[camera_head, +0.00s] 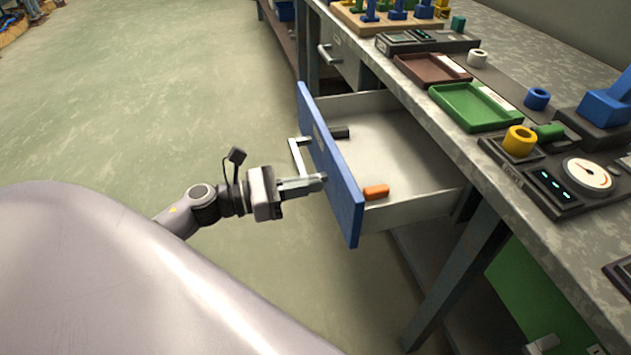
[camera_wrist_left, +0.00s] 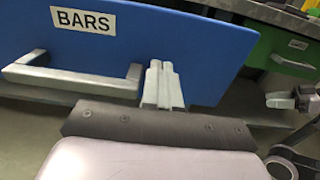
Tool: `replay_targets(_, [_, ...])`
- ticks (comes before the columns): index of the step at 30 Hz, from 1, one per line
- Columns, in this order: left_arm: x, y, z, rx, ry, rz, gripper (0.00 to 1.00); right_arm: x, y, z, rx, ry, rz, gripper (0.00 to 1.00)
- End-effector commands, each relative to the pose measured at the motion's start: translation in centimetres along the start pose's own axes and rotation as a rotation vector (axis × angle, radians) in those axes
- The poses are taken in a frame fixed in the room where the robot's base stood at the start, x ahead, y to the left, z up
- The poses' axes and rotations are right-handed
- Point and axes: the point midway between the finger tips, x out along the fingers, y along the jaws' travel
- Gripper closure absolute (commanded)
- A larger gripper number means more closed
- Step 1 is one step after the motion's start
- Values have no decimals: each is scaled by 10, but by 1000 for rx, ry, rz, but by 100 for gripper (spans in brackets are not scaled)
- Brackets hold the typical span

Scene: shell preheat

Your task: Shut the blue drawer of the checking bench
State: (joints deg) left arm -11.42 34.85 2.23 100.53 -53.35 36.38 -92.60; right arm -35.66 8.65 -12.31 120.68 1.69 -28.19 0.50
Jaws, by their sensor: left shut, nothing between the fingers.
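The blue drawer (camera_head: 335,170) of the checking bench (camera_head: 455,125) stands well open, pulled out towards the left. Its inside holds an orange piece (camera_head: 376,192) near the front and a dark block (camera_head: 340,132). In the left wrist view the blue front (camera_wrist_left: 210,45) carries a BARS label and a pale bar handle (camera_wrist_left: 75,80). My left gripper (camera_head: 322,181) is shut and empty, its fingertips at the blue front, beside the handle and not around it. It also shows in the left wrist view (camera_wrist_left: 160,68). I cannot tell whether the tips touch.
On the bench top are a green tray (camera_head: 462,122), a brown tray (camera_head: 425,78), a yellow ring (camera_head: 519,140) and a dial gauge (camera_head: 587,175). A green drawer (camera_wrist_left: 283,52) sits to the right. A bench leg (camera_head: 455,285) stands below. Floor at left is clear.

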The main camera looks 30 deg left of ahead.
Motion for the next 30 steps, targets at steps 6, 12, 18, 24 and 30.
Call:
replay_targets(6, [16, 0, 0, 0, -1, 1, 100, 0, 0, 0, 1, -1, 1, 52])
replay_targets(12, [18, 0, 0, -1, 0, 1, 100, 0, 1, 1, 1, -2, 2, 52])
replay_targets(18, [18, 0, 0, -1, 0, 1, 100, 0, 1, 1, 1, -2, 3, 52])
replay_targets(24, [26, 0, 0, 0, -2, 1, 100, 1, 2, 3, 0, -3, 3, 52])
replay_targets(30, [58, 0, 0, 2, -4, -1, 100, 4, 0, 6, -4, -2, 1, 52])
